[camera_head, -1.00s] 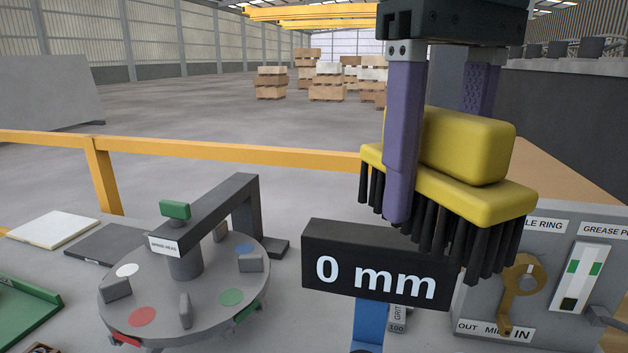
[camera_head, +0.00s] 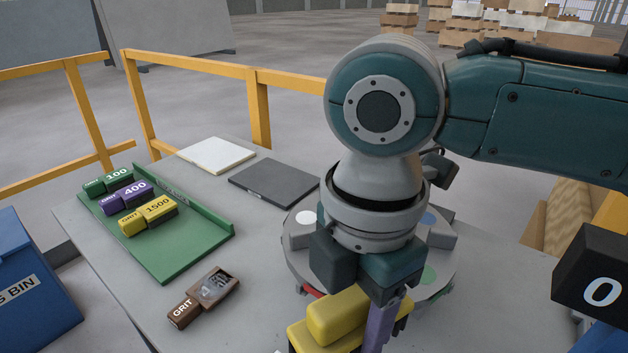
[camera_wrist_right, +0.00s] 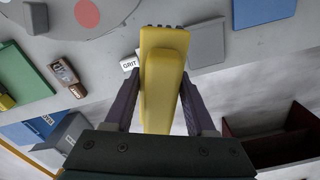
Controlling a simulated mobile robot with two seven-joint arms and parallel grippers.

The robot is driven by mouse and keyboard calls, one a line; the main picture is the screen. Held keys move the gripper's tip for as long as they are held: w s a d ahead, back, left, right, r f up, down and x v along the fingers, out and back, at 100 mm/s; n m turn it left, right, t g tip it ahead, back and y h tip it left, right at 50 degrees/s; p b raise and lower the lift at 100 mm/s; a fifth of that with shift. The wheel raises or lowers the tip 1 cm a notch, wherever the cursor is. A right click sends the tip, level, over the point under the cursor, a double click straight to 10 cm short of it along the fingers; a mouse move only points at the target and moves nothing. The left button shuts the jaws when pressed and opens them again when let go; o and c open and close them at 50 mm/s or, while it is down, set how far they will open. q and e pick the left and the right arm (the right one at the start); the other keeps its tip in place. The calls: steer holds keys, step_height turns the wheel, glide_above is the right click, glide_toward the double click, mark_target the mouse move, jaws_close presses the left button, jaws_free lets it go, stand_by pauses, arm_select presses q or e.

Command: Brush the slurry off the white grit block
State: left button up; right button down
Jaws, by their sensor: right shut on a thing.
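The brush has a yellow back and black bristles; it shows at the bottom of the head view (camera_head: 340,318) and in the middle of the right wrist view (camera_wrist_right: 164,75). My right gripper (camera_wrist_right: 158,100) is shut on it, a purple finger on each side. The white grit block (camera_wrist_right: 129,64) shows its "GRIT" label at the brush's left edge in the wrist view. The rest of it is hidden behind the brush, and I cannot tell if bristles touch it or whether slurry covers it. My left gripper is not in view.
A green tray (camera_head: 205,240) holds green, purple and yellow grit blocks. A brown grit block (camera_head: 204,297) with a smeared top lies on the grey table. A round turntable (camera_head: 296,262) stands behind my right arm. A blue bin (camera_head: 30,290) is at left, a black display (camera_head: 598,285) at right.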

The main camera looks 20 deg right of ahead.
steer(key=f+n, duration=0.1)
steer(key=s+f+n, duration=0.1)
steer(key=n, duration=0.1)
steer(key=s+a+f+n, duration=0.1)
steer(key=shift+a+f, duration=0.1)
steer(key=shift+f, duration=0.25)
step_height(320, 180, down, 5)
steer(key=b, duration=0.5)
steer(key=shift+w+b, duration=0.15)
steer(key=shift+b, duration=0.15)
steer(key=shift+w+a+f+b, duration=0.15)
steer(key=shift+w+f+b, duration=0.05)
steer(key=shift+f+b, duration=0.25)
steer(key=shift+w+a+f+b, duration=0.15)
steer(key=shift+w+f+b, duration=0.05)
steer(key=shift+f+b, duration=0.2)
steer(key=shift+r, duration=0.1)
steer(key=shift+w+d+f+b, duration=0.2)
steer(key=shift+w+f+b, duration=0.25)
steer(key=shift+f+b, duration=0.35)
steer(key=shift+w+d+f+b, duration=0.15)
steer(key=shift+w+f+b, duration=0.2)
steer(key=shift+b, duration=0.1)
steer(key=shift+r, duration=0.1)
